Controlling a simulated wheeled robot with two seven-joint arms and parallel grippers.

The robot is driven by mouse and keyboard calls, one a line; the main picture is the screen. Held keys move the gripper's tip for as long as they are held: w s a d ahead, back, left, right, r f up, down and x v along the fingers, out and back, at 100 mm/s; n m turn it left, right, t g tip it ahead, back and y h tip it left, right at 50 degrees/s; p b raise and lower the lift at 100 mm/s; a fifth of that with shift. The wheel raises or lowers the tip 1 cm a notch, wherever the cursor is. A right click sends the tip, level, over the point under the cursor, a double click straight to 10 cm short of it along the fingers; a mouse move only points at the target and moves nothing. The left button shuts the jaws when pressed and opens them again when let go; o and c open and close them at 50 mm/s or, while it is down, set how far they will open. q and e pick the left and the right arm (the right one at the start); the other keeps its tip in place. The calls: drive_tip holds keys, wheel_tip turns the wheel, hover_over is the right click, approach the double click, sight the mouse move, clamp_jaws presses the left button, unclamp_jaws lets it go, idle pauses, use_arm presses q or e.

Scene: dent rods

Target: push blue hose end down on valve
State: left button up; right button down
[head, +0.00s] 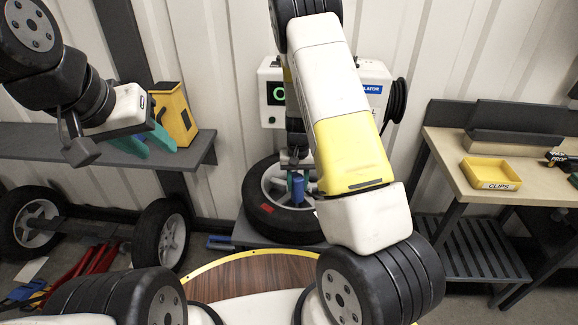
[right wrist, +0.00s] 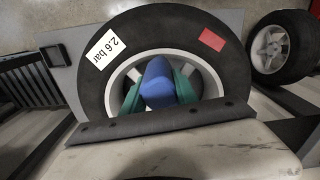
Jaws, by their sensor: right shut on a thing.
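The blue hose end (right wrist: 158,85) is between the green fingers of my right gripper (right wrist: 160,92) in the right wrist view, in front of the wheel's rim. In the head view the blue hose end (head: 297,190) shows at the wheel (head: 268,232), below my right gripper (head: 293,178). My right gripper is shut on it. The valve is hidden behind the hose end and gripper, so I cannot tell whether they touch. My left gripper (head: 146,143) is at the upper left, with its teal fingers apart and nothing seen between them.
A white inflator (head: 372,75) with a black hose reel (head: 396,101) is on the wall behind. A yellow holder (head: 174,115) stands on the left shelf near my left gripper. A bench with a yellow clips tray (head: 490,174) is at right. Other wheels (head: 162,235) stand at left.

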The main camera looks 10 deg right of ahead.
sight(298, 176)
drive_tip(key=shift+f, duration=1.4)
drive_tip(key=c, duration=0.9)
unclamp_jaws()
drive_tip(key=shift+r, duration=0.1)
wheel_tip(298, 176, up, 8)
drive_tip(key=shift+f, duration=0.1)
drive_tip(key=s+a+r+t+y, duration=0.1)
drive_tip(key=s+r, duration=0.3)
drive_tip(key=r, duration=0.6)
drive_tip(key=s+a+r+t+y, duration=0.15)
drive_tip(key=s+r, duration=0.25)
drive_tip(key=r, duration=0.7)
drive_tip(key=s+r+t, duration=0.1)
drive_tip(key=s+r, duration=0.2)
drive_tip(key=s, duration=0.2)
drive_tip(key=s+r+n+t, duration=0.1)
drive_tip(key=s+r, duration=0.2)
drive_tip(key=s, duration=0.3)
drive_tip(key=s+r+n+t, duration=0.1)
drive_tip(key=s+r, duration=0.3)
drive_tip(key=s, duration=0.1)
drive_tip(key=shift+s+d+r+t, duration=0.1)
drive_tip(key=shift+s+d+t, duration=0.1)
drive_tip(key=shift+s+t, duration=0.15)
